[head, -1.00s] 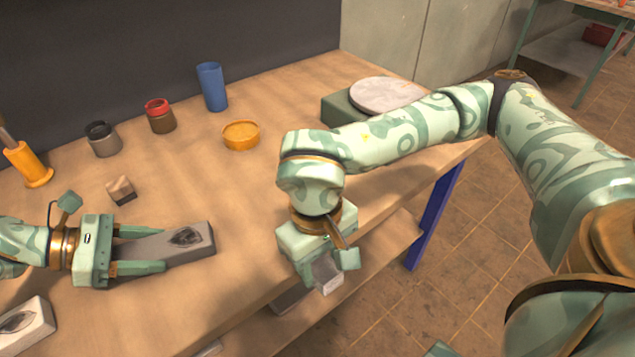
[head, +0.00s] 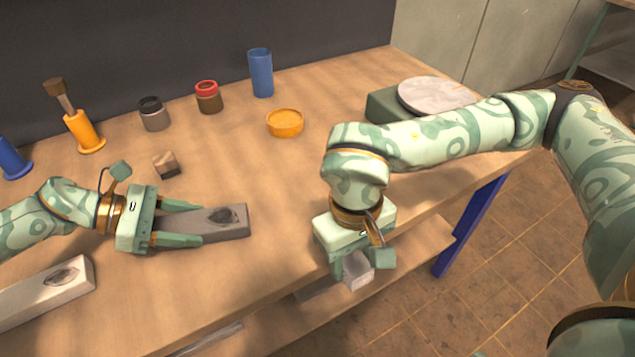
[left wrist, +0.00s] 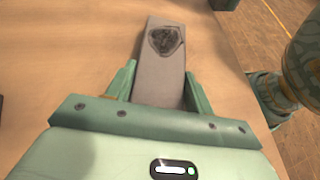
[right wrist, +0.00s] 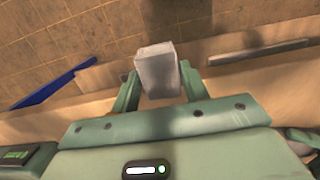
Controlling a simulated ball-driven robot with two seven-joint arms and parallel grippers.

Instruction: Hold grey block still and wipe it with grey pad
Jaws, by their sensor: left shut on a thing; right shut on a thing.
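The grey block (head: 229,222) is a long flat bar lying on the table, with a dark smudge on its top near the right end. My left gripper (head: 202,223) is shut on it around its left part; in the left wrist view the block (left wrist: 160,75) runs out between the fingers, smudge at the far end. My right gripper (head: 362,265) points downward by the table's front edge, shut on the grey pad (head: 357,272), a small light grey block. The pad also shows between the fingers in the right wrist view (right wrist: 157,72). The pad and block are well apart.
A paler bar (head: 45,292) with a dark mark lies at front left. Behind stand an orange dish (head: 285,123), a blue cup (head: 260,73), two jars, an orange holder (head: 84,132) and a small two-tone block (head: 166,164). A round disc (head: 436,94) sits back right.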

